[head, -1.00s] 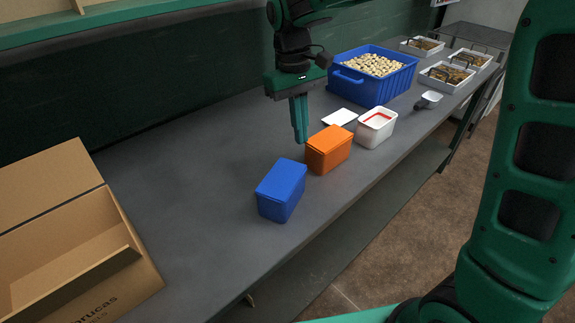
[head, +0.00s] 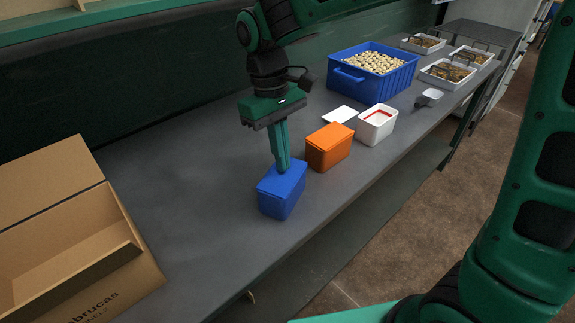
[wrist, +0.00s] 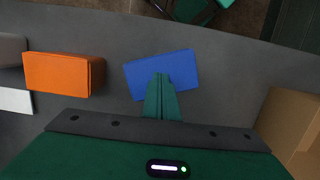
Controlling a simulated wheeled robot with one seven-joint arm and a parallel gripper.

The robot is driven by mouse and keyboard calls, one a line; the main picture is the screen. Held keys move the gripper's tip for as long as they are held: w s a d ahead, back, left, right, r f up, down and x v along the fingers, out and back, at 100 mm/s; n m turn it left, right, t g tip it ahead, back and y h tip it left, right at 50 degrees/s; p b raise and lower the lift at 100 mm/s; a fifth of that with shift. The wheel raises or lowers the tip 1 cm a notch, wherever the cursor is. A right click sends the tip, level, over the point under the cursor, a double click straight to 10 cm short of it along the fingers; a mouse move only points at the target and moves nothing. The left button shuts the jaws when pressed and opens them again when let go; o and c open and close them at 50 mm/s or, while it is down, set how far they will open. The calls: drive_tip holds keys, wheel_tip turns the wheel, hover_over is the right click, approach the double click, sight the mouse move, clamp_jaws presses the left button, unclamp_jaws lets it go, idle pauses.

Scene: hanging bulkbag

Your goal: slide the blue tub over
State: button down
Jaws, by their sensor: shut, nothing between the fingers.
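The blue tub (head: 281,192), a small lidded box, stands on the grey bench near its front edge, just left of an orange tub. My gripper (head: 283,168) points down with its fingers together and nothing between them. Its tips overlap the back part of the tub in the head view. In the wrist view the tub (wrist: 170,68) lies beyond the fingertips (wrist: 161,78), which cover part of its near side. I cannot tell whether the tips touch the tub or are behind or above it.
The orange tub (head: 329,148) stands close on the right, then a white tub (head: 377,125) and a white lid (head: 338,114). A large blue crate (head: 352,86) of pale pieces is farther back. An open cardboard box (head: 85,250) stands left; the bench between is clear.

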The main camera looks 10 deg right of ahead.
sight(291, 179)
drive_tip(key=shift+s+d+f, duration=0.2)
drive_tip(key=shift+s+d, duration=0.15)
drive_tip(key=shift+s, duration=0.15)
drive_tip(key=shift+s+d+f, duration=0.2)
drive_tip(key=shift+s+d, duration=0.15)
drive_tip(key=shift+s, duration=0.15)
drive_tip(key=shift+f, duration=0.4)
drive_tip(key=shift+f, duration=0.1)
